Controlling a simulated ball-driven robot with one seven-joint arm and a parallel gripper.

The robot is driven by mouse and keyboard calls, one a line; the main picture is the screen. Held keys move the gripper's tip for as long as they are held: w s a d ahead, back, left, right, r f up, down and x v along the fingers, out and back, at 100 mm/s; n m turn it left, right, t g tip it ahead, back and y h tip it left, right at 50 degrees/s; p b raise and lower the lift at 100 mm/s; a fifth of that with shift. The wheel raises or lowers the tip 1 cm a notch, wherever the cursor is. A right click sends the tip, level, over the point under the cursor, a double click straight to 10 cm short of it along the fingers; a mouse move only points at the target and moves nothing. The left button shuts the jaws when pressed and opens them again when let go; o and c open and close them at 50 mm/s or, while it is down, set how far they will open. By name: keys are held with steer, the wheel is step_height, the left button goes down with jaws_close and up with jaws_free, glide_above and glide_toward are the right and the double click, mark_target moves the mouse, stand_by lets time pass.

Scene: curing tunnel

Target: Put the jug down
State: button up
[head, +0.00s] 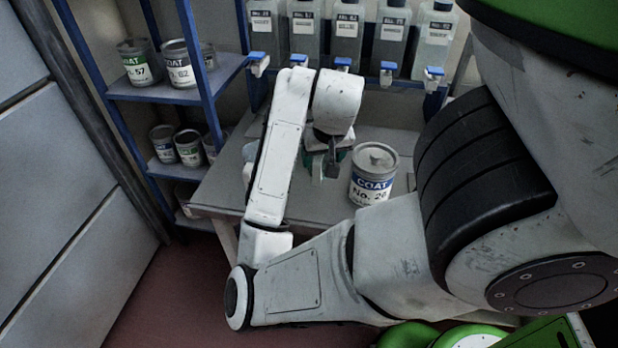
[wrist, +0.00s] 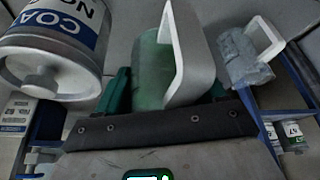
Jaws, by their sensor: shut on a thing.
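A green jug (wrist: 151,75) with a white handle is between the green-padded fingers of my gripper (wrist: 166,92) in the wrist view. The gripper is shut on it. In the head view my gripper (head: 328,158) is above the grey bench (head: 300,205), and a bit of the jug (head: 318,170) shows under the wrist. My arm hides most of it. I cannot tell whether the jug's base touches the bench. A second, grey-blue jug (wrist: 243,60) with a white handle stands apart, to the right in the wrist view.
A can marked No. 26 (head: 373,178) stands on the bench just right of the gripper; it also shows in the wrist view (wrist: 50,70). Bottles with taps (head: 345,35) line the back. A blue rack (head: 205,75) with several cans stands left. The bench's front is clear.

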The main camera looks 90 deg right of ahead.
steer(key=w+d+f+b, duration=0.1)
steer(key=f, duration=0.1)
steer(key=w+d+f+b, duration=0.1)
steer(key=f+b, duration=0.1)
steer(key=w+d+f+b, duration=0.1)
steer(key=f+b, duration=0.1)
steer(key=shift+w+d, duration=0.15)
steer(key=shift+d, duration=0.2)
steer(key=shift+f+b, duration=0.3)
steer(key=shift+f, duration=1.2)
steer(key=shift+f, duration=0.15)
steer(key=o, duration=1.3)
steer(key=shift+o, duration=0.2)
